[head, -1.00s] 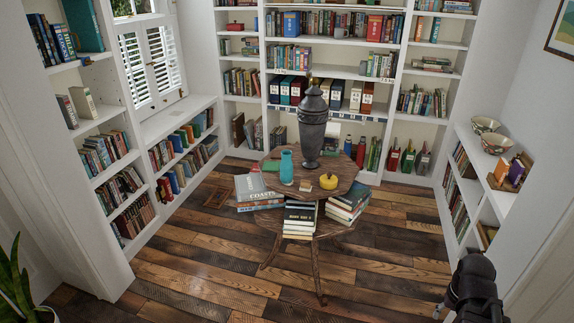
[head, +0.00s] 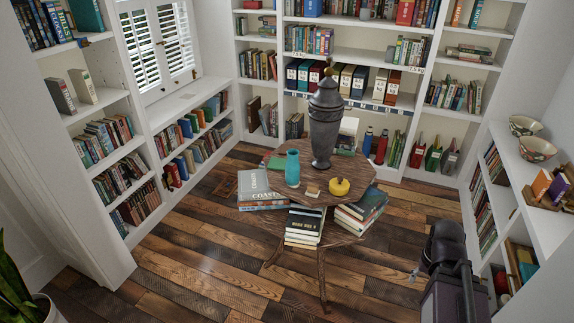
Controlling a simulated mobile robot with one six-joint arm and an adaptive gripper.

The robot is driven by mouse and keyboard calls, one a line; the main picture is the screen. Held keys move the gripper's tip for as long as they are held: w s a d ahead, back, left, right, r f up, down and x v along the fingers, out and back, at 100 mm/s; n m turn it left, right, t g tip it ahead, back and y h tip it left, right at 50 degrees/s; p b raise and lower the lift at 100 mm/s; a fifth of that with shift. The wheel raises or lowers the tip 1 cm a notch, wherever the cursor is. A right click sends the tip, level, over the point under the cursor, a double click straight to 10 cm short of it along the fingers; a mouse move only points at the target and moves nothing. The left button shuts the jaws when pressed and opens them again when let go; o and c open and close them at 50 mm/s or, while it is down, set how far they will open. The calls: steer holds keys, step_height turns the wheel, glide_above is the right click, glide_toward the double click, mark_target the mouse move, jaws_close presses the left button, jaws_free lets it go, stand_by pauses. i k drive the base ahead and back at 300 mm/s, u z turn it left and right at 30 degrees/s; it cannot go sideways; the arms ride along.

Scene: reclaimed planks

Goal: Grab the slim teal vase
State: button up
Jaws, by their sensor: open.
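The slim teal vase (head: 292,169) stands upright on the upper round top of a small wooden table (head: 345,184), left of a large dark lidded urn (head: 324,125). Its body is in clear view, with nothing in front of it. My gripper (head: 416,272) is at the lower right, well apart from the vase and the table. It shows only as a small piece beside my dark arm, which hides most of it. It is open, and I see nothing in it.
A yellow round pot (head: 340,187) and a small tan block (head: 313,190) sit near the vase. A green book (head: 276,163) lies behind it. Book stacks (head: 303,225) fill the lower shelf. White bookcases line the walls. The plank floor (head: 210,275) in front is clear.

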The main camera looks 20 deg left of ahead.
mark_target(292, 167)
steer(key=u, duration=0.3)
steer(key=i, duration=1)
steer(key=u, duration=0.3)
